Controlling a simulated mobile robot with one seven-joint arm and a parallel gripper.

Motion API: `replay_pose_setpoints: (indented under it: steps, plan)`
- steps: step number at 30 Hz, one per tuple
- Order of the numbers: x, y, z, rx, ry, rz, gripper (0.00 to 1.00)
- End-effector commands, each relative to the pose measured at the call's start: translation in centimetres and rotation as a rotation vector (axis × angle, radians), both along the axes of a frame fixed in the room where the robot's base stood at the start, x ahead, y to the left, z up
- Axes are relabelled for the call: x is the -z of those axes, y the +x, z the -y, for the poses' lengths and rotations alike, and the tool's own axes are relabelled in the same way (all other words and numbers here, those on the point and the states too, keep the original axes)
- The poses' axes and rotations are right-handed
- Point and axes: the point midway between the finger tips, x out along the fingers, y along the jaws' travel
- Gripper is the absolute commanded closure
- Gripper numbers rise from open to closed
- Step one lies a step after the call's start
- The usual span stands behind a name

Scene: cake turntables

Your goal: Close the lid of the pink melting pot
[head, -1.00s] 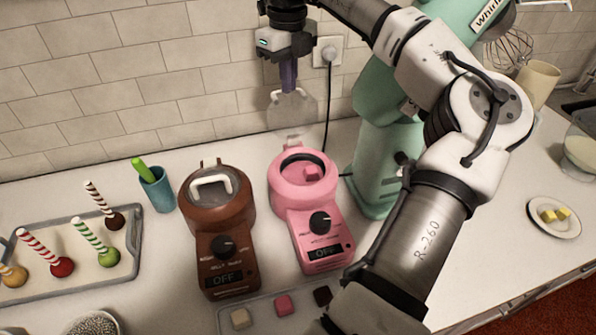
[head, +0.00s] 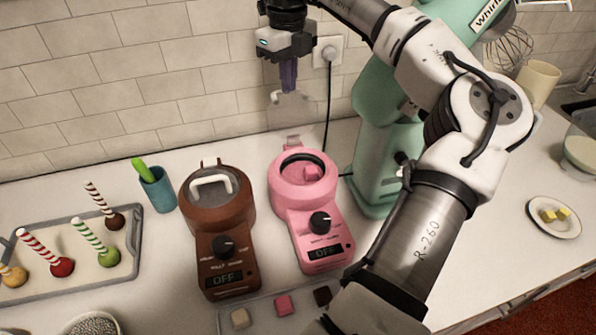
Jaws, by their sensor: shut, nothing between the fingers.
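The pink melting pot (head: 307,210) stands on the counter with a pink block (head: 312,172) in its round well. Its clear lid (head: 292,112) stands open and upright on the hinge at the pot's back, and is faint against the tiles. My gripper (head: 288,84) points down above the pot's back edge, at the lid's upper part. It is shut and empty. I cannot tell whether the fingertips touch the lid.
A brown melting pot (head: 220,230) with its lid down is to the left. The green stand mixer (head: 375,150) is close on the right. A tray with several cake pops (head: 135,235) lies far left. Coloured blocks (head: 283,304) lie in front. The tiled wall is behind.

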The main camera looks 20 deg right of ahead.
Motion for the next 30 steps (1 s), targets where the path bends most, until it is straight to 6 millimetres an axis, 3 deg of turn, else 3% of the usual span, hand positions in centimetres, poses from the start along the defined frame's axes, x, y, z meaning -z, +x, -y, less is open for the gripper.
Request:
replay_pose_setpoints:
  steps: [8,30]
  plan:
    - [0.0,-0.3,0.0,0.001,0.000,0.000,1.00]
    - [0.2,-5.0,0.0,0.000,-0.001,0.000,1.00]
